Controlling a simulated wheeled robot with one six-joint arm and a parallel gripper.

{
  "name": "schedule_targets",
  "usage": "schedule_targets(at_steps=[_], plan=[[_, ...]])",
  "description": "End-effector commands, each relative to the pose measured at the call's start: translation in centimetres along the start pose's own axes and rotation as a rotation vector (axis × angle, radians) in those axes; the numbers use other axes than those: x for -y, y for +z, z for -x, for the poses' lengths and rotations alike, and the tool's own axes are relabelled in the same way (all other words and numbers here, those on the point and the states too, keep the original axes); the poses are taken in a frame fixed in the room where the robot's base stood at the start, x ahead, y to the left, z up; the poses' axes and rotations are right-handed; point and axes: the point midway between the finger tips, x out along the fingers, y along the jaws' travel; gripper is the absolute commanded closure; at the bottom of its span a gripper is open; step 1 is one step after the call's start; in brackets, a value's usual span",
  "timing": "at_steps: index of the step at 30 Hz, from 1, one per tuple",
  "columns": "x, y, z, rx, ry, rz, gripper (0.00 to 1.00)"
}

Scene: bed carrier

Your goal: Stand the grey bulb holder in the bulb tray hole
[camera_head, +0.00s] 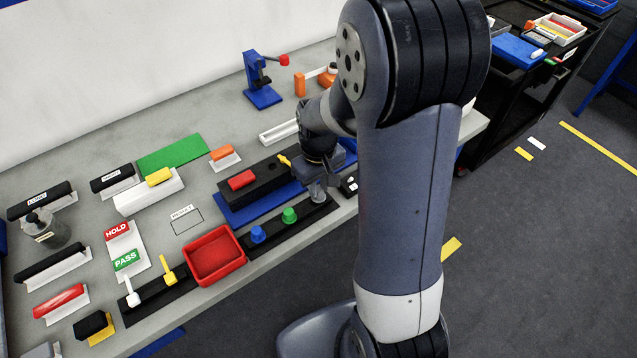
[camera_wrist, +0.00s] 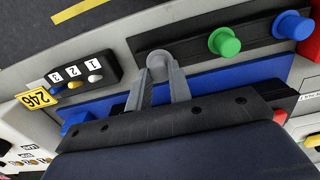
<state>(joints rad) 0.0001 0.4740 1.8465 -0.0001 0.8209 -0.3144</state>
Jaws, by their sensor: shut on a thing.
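My gripper (camera_head: 318,190) is over the right end of the black bulb tray (camera_head: 272,244) in the head view. In the wrist view my gripper (camera_wrist: 160,72) is shut on the round grey bulb holder (camera_wrist: 158,60), one finger on each side. The holder appears over the free end of the bulb tray (camera_wrist: 185,47). Its lower part is hidden, so I cannot tell whether it is in the hole. A green holder (camera_head: 289,215) and a blue holder (camera_head: 258,234) stand in the tray. They also show in the wrist view, green (camera_wrist: 224,42) and blue (camera_wrist: 291,26).
A black numbered block (camera_wrist: 82,72) and a yellow 246 tag (camera_wrist: 37,98) are near the tray's free end. A blue base (camera_head: 233,213) with a black block (camera_head: 268,184) lies behind the tray. A red bin (camera_head: 215,255) is left of it. The bench's front edge is close.

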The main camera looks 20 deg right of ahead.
Motion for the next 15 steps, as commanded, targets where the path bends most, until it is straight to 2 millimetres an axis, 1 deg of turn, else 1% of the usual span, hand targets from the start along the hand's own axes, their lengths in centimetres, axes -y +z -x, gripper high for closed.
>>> schedule_targets(at_steps=[15], plan=[[0.0, 0.0, -1.4, 0.0, 0.0, 0.0, 1.0]])
